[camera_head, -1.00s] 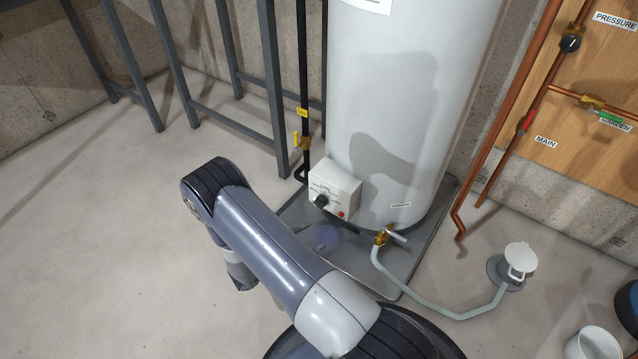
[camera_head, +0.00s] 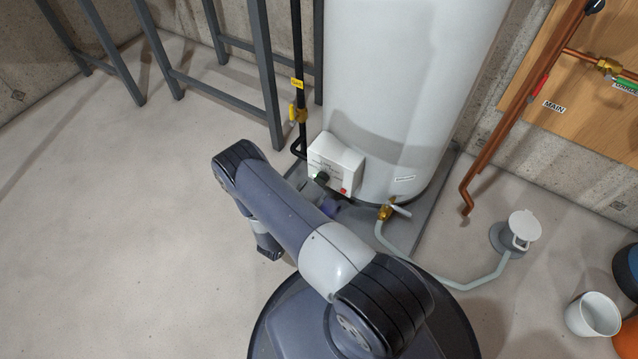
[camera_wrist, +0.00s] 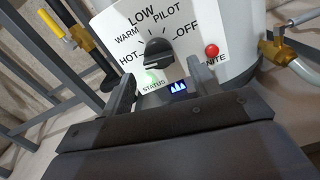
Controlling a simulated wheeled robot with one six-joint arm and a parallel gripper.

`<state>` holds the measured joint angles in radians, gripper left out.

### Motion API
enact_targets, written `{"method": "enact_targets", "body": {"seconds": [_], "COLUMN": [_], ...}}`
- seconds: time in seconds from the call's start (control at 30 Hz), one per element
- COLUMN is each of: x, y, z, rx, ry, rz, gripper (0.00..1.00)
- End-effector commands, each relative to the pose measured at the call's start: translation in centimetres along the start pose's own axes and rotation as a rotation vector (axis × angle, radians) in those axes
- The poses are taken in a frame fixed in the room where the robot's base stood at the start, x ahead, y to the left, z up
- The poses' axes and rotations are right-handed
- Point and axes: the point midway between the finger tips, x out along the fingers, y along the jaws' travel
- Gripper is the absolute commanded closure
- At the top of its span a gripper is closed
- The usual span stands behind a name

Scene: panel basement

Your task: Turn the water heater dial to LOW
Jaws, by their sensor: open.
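The white control box (camera_head: 345,160) is on the lower front of the tall white water heater (camera_head: 410,80). Its black dial (camera_wrist: 157,50) is near the middle of the wrist view, with LOW, PILOT, WARM, HOT and OFF printed around it. I cannot tell for sure which mark the dial points to. A red ignite button (camera_wrist: 211,50) is to its right. A green status light (camera_wrist: 152,77) and a small blue flame display (camera_wrist: 177,87) are below it. My gripper (camera_wrist: 163,82) is open and empty, its fingers spread below the dial, apart from it.
A brass drain valve (camera_head: 386,212) with a pale hose (camera_head: 440,279) sits right of the box. A black pipe with a yellow-handled valve (camera_head: 298,112) and a grey metal frame (camera_head: 268,75) stand left. A white bucket (camera_head: 593,315) is far right. Floor at left is clear.

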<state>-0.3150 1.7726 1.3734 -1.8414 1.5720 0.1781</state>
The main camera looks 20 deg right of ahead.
Motion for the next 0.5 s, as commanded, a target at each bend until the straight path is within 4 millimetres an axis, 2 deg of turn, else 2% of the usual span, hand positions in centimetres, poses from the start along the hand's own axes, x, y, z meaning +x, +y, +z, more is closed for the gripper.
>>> {"method": "enact_targets", "body": {"seconds": [0.03,0.2,0.5], "x": [1.0,3.2,4.8], "y": [-0.1,-0.1,0.0], "z": [-0.2,-0.1,0.0], "rx": [0.002,0.002,0.001], "ry": [-0.001,0.000,0.000], "rz": [-0.004,-0.003,0.000], "gripper": [0.42,0.42,0.42]}}
